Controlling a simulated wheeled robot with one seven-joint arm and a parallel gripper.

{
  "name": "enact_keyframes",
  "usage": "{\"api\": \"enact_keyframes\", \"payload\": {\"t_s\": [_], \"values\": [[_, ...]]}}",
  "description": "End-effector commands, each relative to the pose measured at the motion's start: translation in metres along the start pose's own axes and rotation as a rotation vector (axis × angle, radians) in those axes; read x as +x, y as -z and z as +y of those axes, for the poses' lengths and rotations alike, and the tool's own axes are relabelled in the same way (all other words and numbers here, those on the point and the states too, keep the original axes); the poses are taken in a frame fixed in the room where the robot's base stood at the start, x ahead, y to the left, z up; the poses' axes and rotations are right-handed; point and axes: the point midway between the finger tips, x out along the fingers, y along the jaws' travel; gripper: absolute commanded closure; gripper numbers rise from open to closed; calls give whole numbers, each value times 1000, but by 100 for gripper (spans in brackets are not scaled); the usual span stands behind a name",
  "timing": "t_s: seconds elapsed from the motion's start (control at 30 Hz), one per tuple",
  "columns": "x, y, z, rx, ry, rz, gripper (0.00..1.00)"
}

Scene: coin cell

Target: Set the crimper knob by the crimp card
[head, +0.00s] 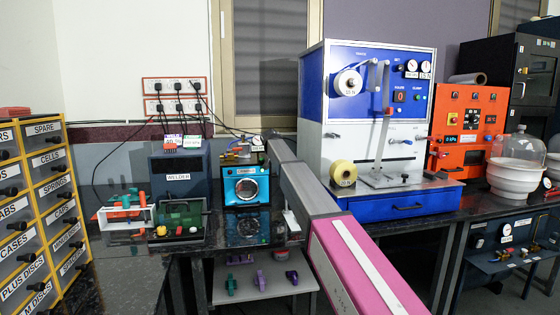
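My pink and grey arm reaches up from the bottom right, and its far end stops by the teal box. I cannot make out my gripper's fingers or anything held in them. No machine here reads clearly as the crimper. An orange machine (459,132) at right has a small display, a red switch and several dark knobs; their settings are too small to read. The teal box (247,186) has a round dark window and a small unreadable label. Small printed cards (182,141) stand above the dark welder (178,177); I cannot tell whether one is the crimp card.
A blue and white machine (318,110) with a lever stands behind my arm. A glass bell jar (518,146) is at right. Labelled drawers (44,128) fill the left. The dark bench (120,258) is clear at front left.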

Motion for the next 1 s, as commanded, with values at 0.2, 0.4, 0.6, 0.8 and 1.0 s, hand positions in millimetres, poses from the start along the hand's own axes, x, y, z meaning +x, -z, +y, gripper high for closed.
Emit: {"api": "enact_keyframes", "payload": {"t_s": [0.2,0.4,0.6,0.8,1.0], "values": [[0,0,0,15,-14,0,80],[0,0,0,16,-15,0,80],[0,0,0,15,-14,0,31],[0,0,0,15,-14,-1,31],[-4,0,0,14,-14,0,31]]}}
